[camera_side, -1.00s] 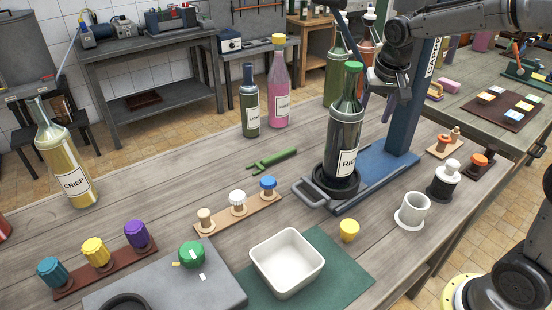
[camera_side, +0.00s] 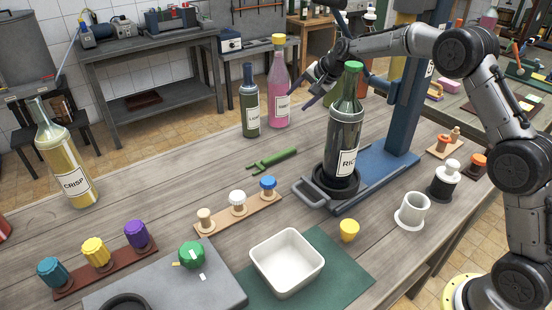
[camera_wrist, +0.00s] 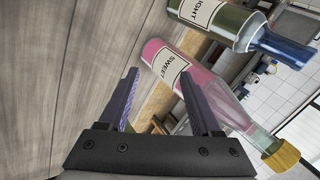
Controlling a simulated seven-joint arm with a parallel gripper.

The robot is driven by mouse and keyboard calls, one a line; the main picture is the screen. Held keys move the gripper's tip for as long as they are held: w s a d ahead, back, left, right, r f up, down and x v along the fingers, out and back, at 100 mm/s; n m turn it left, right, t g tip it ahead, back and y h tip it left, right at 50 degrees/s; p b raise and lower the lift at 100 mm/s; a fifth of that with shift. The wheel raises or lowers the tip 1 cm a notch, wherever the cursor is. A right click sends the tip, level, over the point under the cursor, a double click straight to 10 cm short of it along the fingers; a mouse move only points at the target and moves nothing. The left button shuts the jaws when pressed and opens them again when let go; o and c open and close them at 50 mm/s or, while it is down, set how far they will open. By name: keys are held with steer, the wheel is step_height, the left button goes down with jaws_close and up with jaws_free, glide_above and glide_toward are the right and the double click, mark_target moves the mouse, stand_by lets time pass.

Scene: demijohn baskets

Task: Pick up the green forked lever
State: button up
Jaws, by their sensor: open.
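The green forked lever (camera_side: 272,161) lies flat on the wooden table, left of the dark bottle labelled RICH (camera_side: 342,140), with its fork toward the lower left. My gripper (camera_side: 308,92) is in the air behind that bottle's neck, up and to the right of the lever and apart from it. In the wrist view my gripper (camera_wrist: 165,85) shows two spread fingers with nothing between them that they hold. The lever does not show in the wrist view.
The pink bottle (camera_side: 278,90) stands near my gripper; it also shows in the wrist view (camera_wrist: 190,80). The dark LIGHT bottle (camera_side: 250,108) stands beside it. A blue press column (camera_side: 408,105) rises at right. A peg rack (camera_side: 240,215) lies in front of the lever.

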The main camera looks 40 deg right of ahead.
mark_target(276, 155)
steer(key=a+f+m+g+y, duration=0.2)
steer(key=f, duration=0.1)
steer(key=a+f+m+g+y, duration=0.1)
steer(key=f, duration=0.1)
steer(key=shift+s+a+f, duration=0.2)
steer(key=shift+a, duration=0.05)
steer(key=s+a+f+m+g+y, duration=0.1)
steer(key=g+y, duration=0.1)
steer(key=s+a+f+g+y, duration=0.1)
steer(key=s+a+f+y, duration=0.1)
steer(key=shift+s+a+m+g, duration=0.15)
steer(key=shift+a+m+g, duration=0.15)
steer(key=shift+m+g, duration=0.1)
steer(key=shift+s+a+g+y, duration=0.35)
steer(key=shift+s+g+y, duration=0.15)
steer(key=shift+s, duration=0.05)
steer(key=shift+x, duration=2.5)
jaws_close()
